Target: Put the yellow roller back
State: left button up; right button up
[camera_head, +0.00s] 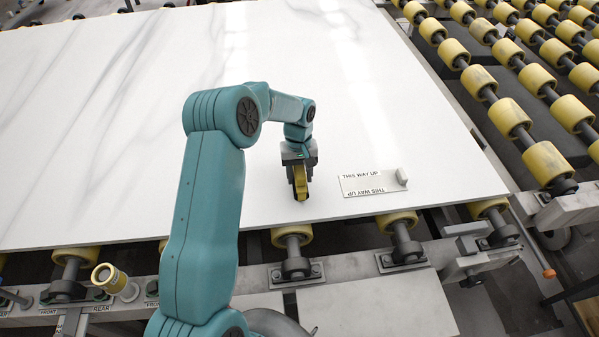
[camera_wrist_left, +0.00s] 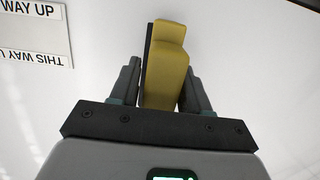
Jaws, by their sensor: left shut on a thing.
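My left gripper (camera_head: 300,180) points down over the white stone slab (camera_head: 120,130), near its front edge. It is shut on a long yellow piece with a dark side (camera_wrist_left: 166,65), held between both fingers in the left wrist view. I cannot tell if this piece is a roller. Its lower end is at or just above the slab. A short yellow roller (camera_head: 108,278) with a pale, ringed end stands tilted on the front frame rail at the left, near the word REAR. My right gripper is not in view.
Yellow rollers on dark shafts (camera_head: 510,118) fill the right. More roller ends (camera_head: 291,235) show under the slab's front edge.

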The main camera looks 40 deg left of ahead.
pick_arm(q)
jog(key=shift+f, duration=0.15)
jog(key=o, duration=1.2)
